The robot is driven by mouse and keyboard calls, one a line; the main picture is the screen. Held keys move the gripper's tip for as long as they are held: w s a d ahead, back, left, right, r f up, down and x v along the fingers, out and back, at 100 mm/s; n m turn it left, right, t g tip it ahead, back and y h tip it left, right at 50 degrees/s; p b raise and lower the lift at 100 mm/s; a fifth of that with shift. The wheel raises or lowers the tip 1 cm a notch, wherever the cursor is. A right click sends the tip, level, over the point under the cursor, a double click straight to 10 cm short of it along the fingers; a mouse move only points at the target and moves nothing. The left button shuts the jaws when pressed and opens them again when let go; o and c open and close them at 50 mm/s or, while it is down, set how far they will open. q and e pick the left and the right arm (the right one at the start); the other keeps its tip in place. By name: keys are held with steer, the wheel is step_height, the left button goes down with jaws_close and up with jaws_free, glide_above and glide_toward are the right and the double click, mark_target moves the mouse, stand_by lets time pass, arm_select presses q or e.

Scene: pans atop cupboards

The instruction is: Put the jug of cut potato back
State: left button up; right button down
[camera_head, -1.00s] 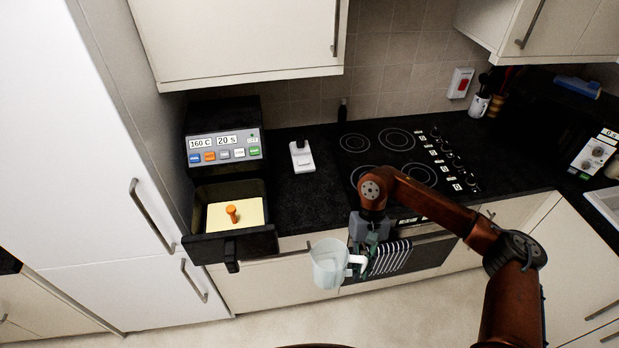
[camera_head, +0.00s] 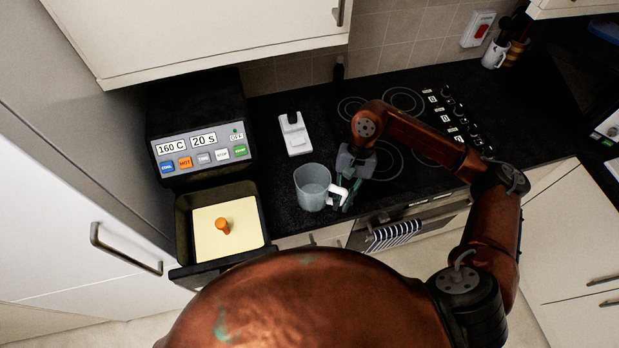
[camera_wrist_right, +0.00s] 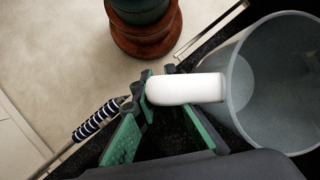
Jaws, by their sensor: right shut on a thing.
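A translucent grey jug (camera_head: 312,187) with a white handle stands upright at the front edge of the black counter, or just over it; I cannot tell whether it touches. It looks empty. My right gripper (camera_head: 347,192) is shut on the jug's white handle. In the right wrist view the jug (camera_wrist_right: 275,85) is at the right, with its handle between the green-padded fingers of the gripper (camera_wrist_right: 150,100). My left gripper is not in view.
A fryer (camera_head: 200,135) with an open drawer (camera_head: 187,250) holding a pale block with an orange knob is to the left. A white device (camera_head: 295,135) stands behind the jug. The hob (camera_head: 400,130) is at right. A striped towel (camera_head: 393,235) hangs below.

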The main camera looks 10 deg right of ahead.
steer(key=s+a+r+m+t+y+p, duration=0.2)
steer(key=s+a+r+m+t+p, duration=0.25)
steer(key=s+m, duration=0.5)
steer(key=shift+m+g, duration=0.35)
steer(key=w+f+p, duration=0.1)
steer(key=w+f, duration=0.1)
steer(key=w, duration=0.2)
steer(key=w+f+p, duration=0.1)
steer(key=w+f, duration=0.2)
steer(key=w, duration=0.2)
steer(key=w+a+f+p, duration=0.1)
steer(key=w+f, duration=0.2)
steer(key=w, duration=0.1)
steer(key=shift+w+a+f, duration=0.1)
steer(key=shift+w+f, duration=0.1)
steer(key=shift+w, duration=0.2)
steer(key=shift+w+f, duration=0.4)
steer(key=shift+f, duration=0.15)
step_height(320, 180, down, 2)
steer(key=shift+f+p, duration=0.1)
steer(key=shift+p, duration=0.7)
steer(key=shift+f, duration=0.45)
steer(key=shift+f, duration=0.1)
